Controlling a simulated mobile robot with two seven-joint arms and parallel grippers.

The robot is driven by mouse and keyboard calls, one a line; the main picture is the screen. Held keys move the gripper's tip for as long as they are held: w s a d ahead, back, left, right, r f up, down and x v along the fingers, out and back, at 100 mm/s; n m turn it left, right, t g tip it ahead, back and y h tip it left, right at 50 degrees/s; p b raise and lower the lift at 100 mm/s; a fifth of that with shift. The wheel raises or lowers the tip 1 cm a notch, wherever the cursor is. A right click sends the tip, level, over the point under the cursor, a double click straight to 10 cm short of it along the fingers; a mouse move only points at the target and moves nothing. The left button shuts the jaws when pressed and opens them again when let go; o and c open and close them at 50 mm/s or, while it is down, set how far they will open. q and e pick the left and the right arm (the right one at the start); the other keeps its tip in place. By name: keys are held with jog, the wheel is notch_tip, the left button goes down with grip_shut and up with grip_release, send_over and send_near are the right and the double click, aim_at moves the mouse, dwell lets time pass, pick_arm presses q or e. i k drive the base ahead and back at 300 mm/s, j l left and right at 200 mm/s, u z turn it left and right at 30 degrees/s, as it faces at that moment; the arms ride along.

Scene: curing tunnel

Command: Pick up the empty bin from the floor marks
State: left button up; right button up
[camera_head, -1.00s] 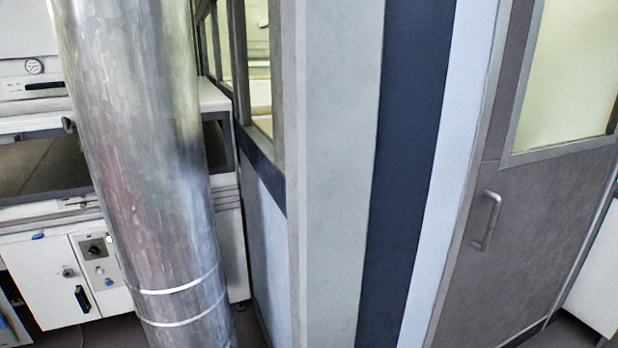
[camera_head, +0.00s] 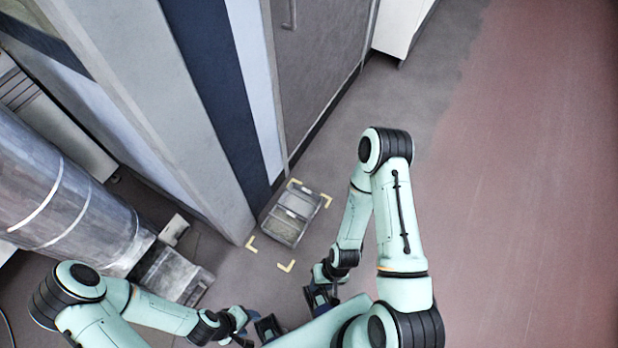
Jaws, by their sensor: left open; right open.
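A grey bin (camera_head: 285,228) sits on the floor inside yellow corner marks (camera_head: 286,266), close to the foot of the wall corner. It looks empty, though its inside is small in the picture. My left gripper (camera_head: 256,326) is at the bottom centre, below and to the left of the bin, apart from it. My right gripper (camera_head: 322,296) is below and to the right of the bin, also apart from it. Both grippers are open with nothing seen in them. Their fingertips are small and partly hidden by my own arms and body.
A wall corner with a dark blue stripe (camera_head: 212,90) and a grey door (camera_head: 318,70) rise just behind the bin. A large metal duct (camera_head: 60,190) stands at left. A white cabinet (camera_head: 400,25) is at the top. The grey and reddish floor (camera_head: 540,180) at right is clear.

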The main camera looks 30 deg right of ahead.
aim_at(299, 200)
jog(key=z, duration=0.8)
jog(key=k+j+z, duration=0.1)
jog(key=k, duration=0.35)
jog(key=u, duration=0.75)
jog(key=i+l+u, duration=0.1)
jog(key=u, duration=0.35)
jog(key=l+u, duration=0.4)
jog(key=i+l+u, duration=0.1)
jog(key=u, duration=0.35)
jog(key=l+u, duration=0.25)
jog(key=l, duration=0.3)
jog(key=k+l+u, duration=0.25)
jog(key=l, duration=0.7)
jog(key=k+l, duration=0.15)
jog(key=l, duration=0.3)
